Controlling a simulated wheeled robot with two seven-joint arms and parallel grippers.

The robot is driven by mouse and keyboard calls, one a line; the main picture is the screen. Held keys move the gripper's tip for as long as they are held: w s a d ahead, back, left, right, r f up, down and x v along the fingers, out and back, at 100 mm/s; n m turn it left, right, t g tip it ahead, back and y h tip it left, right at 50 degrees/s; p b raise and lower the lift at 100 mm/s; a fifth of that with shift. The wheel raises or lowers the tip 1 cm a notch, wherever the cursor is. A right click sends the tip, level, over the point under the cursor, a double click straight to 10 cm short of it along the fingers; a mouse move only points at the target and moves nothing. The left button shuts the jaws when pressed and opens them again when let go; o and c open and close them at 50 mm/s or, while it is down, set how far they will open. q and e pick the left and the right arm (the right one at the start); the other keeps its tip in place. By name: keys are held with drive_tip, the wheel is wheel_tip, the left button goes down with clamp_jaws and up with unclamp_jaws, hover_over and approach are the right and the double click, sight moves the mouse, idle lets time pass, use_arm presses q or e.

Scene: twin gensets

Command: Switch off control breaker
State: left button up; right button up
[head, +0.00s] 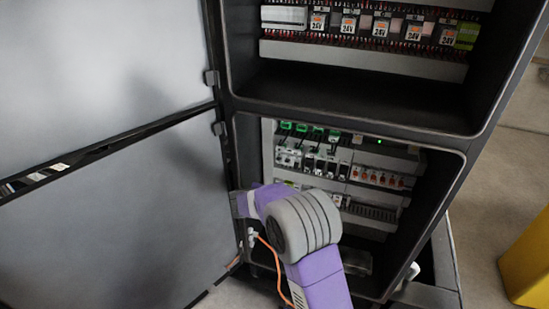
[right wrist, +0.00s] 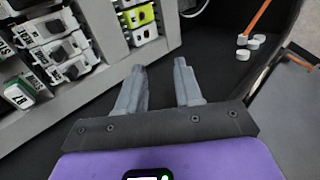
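The lower bay of an open cabinet holds a row of white breakers (head: 312,160) with dark switches and green parts above them. I cannot tell which one is the control breaker. My right arm reaches in front of this bay in the head view and covers part of its lower rows. My right gripper (right wrist: 160,75) is open and empty in the right wrist view. Its two fingers point up the picture, apart from everything. White modules with dark switches (right wrist: 62,50) lie to the left of the fingers. My left gripper is not in view.
Red-marked modules (head: 382,178) sit right of the breakers. A yellow-green terminal (right wrist: 140,16) is beyond the fingers. An orange cable (head: 277,268) hangs by the left cabinet edge. Grey doors (head: 120,215) stand open at left. A yellow object (head: 527,262) stands at right.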

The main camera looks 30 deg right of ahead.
sight(280, 158)
wheel_tip(280, 158, up, 10)
drive_tip(key=w+d+t+h, duration=0.2)
drive_tip(key=w+d, duration=0.1)
drive_tip(key=p+x, duration=0.1)
drive_tip(key=x, duration=0.6)
drive_tip(key=shift+d+r+h, duration=0.2)
drive_tip(key=shift+r+h, duration=0.1)
drive_tip(key=shift+r, duration=0.05)
clamp_jaws()
